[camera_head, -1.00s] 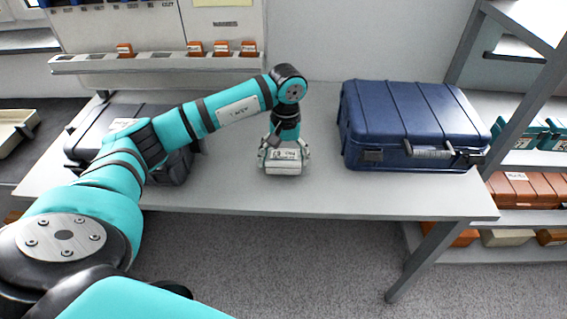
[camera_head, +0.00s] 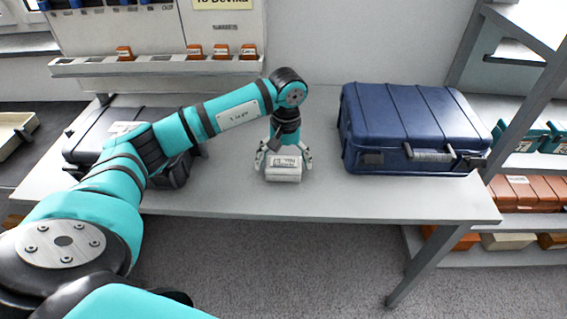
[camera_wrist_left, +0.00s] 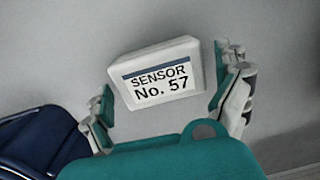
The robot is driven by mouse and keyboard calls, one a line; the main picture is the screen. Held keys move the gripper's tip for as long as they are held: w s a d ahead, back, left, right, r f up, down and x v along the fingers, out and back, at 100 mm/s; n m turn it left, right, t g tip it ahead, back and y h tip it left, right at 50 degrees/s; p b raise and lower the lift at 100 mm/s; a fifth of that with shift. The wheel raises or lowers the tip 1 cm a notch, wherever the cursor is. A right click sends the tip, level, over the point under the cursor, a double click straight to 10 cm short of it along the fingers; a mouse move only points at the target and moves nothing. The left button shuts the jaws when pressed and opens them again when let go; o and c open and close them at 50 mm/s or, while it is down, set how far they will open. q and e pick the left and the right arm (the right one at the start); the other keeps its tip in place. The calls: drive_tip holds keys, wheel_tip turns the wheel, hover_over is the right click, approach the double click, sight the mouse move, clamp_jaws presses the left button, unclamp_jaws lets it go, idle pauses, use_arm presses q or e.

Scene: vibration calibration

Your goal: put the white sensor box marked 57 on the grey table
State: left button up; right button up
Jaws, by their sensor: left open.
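The white sensor box (camera_head: 284,170) rests on the grey table (camera_head: 330,195) near its front edge, between the two cases. In the left wrist view the box (camera_wrist_left: 160,75) shows its label "SENSOR No. 57". My left gripper (camera_head: 284,158) points down over the box, with its fingers spread at either side. My right gripper is not in view.
A blue case (camera_head: 415,125) stands on the table to the right. A dark case (camera_head: 100,135) lies on the left, partly behind my arm. A shelf with orange boxes (camera_head: 525,190) stands at the right. A rack with small orange boxes (camera_head: 222,50) is behind the table.

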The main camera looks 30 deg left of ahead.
sight(285, 162)
use_arm(q)
wheel_tip(285, 162, up, 11)
drive_tip(key=shift+d+r+b, duration=0.15)
drive_tip(key=shift+b, duration=0.25)
drive_tip(key=shift+w, duration=0.1)
